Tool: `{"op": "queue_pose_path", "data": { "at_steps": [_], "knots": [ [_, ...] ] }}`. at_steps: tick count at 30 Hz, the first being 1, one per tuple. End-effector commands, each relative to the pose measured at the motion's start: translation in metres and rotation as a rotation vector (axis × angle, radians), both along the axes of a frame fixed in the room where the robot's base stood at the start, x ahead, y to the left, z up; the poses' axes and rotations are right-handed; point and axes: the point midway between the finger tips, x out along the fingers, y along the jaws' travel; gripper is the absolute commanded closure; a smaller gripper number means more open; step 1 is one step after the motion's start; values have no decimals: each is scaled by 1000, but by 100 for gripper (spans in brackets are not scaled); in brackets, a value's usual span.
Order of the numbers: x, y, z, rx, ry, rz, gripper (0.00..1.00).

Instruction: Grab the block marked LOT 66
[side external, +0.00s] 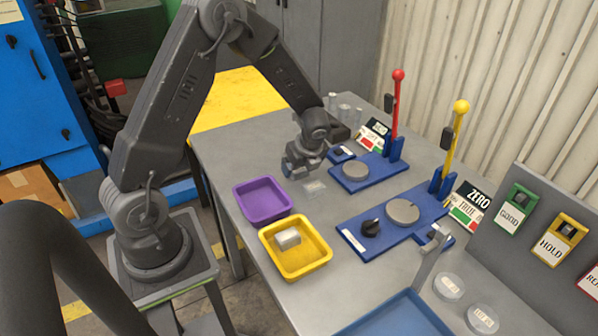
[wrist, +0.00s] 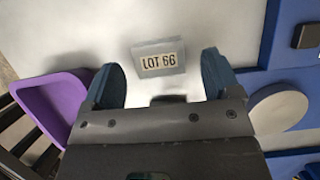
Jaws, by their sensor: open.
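The block marked LOT 66 (wrist: 160,59) lies on the grey table, a small pale block with its label readable in the wrist view. It also shows in the side external view (side external: 314,188), just below and right of my gripper (side external: 302,168). In the wrist view my gripper (wrist: 165,82) is open, with one blue finger to the left and one to the right of the block's lower end. The block lies slightly beyond the fingertips, roughly centred between them. No contact with the block is visible.
A purple tray (side external: 240,200) and a yellow tray (side external: 323,254) holding a pale block (side external: 287,239) stand in front. Blue bases with round plates (side external: 355,171) (side external: 401,212) and upright red-knobbed and yellow-knobbed levers (side external: 446,140) stand to the right. A blue tray (side external: 440,322) is at the front.

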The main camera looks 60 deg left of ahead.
Motion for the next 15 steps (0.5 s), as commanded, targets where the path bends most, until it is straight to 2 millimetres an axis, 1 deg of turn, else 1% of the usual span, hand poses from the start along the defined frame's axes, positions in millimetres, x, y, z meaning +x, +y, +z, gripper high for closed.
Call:
{"op": "queue_pose_path", "data": {
  "at_steps": [1,4,11,15],
  "knots": [
    [-1,3,-7,0,4,2,17],
    [0,6,-13,0,1,1,17],
    [0,6,-14,0,0,1,17],
    [0,6,-14,0,0,1,29]
  ]
}}
